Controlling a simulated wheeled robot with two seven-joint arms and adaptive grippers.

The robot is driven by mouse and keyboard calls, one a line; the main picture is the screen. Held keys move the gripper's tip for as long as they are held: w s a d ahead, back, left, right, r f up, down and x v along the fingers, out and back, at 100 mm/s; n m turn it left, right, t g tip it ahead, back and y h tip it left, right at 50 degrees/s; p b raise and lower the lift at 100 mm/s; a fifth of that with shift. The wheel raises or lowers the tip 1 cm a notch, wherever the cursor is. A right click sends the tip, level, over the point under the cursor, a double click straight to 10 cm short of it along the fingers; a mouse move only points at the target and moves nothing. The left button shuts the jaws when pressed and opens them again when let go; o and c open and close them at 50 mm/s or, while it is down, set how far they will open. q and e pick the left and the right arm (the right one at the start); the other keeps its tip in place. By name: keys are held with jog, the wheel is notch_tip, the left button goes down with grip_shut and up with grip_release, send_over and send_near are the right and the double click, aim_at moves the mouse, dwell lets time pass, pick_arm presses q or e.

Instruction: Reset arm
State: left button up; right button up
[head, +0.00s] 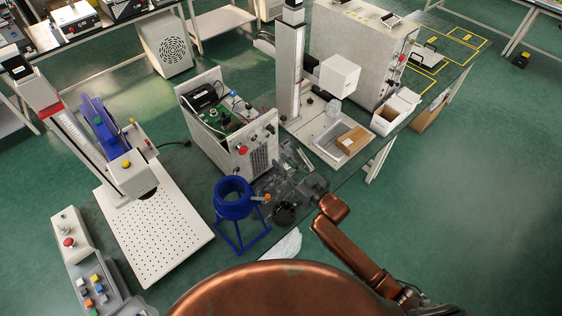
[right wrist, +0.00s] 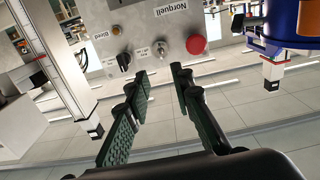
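My right arm comes in from the lower right of the head view, with copper-coloured links. My right gripper (head: 289,160) is beyond the arm's bend, close to the front of a white cabinet (head: 262,162) and beside a blue stand. In the right wrist view its two dark green fingers (right wrist: 160,76) stand apart, with nothing between them. Beyond the fingertips is a grey control panel (right wrist: 155,35) with a red button (right wrist: 196,44) and a black knob (right wrist: 124,62). My left arm and gripper are not in view.
The blue stand (head: 233,198) is just left of my right gripper. A perforated plate (head: 158,235) under a marking machine and a button console (head: 86,262) are on the left.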

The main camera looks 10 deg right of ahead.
jog(key=s+d+f+m+g+h, duration=0.4)
jog(key=s+d+f+h, duration=0.4)
jog(key=s+d+f, duration=0.6)
jog(key=s+d+f+m+g+h, duration=0.1)
jog(key=s+d+g, duration=0.1)
jog(key=s+d, duration=0.45)
jog(key=s+d+m+g+h, duration=0.1)
jog(key=s+d+g, duration=0.2)
jog(key=s, duration=0.6)
jog(key=s+d+f+m+g+h, duration=0.15)
jog(key=s+d, duration=0.25)
jog(key=s, duration=0.4)
notch_tip(320, 180, down, 33)
jog(key=s+g+b, duration=0.1)
jog(key=g+b, duration=0.1)
jog(key=b, duration=0.3)
jog(key=s+a+f+n+g+b, duration=0.1)
jog(key=s+f+b, duration=0.3)
jog(key=s+f, duration=1.6)
notch_tip(320, 180, down, 4)
jog(key=shift+s+r+y+b, duration=0.15)
jog(key=shift+r+y+b, duration=0.1)
jog(key=shift+y+b, duration=0.15)
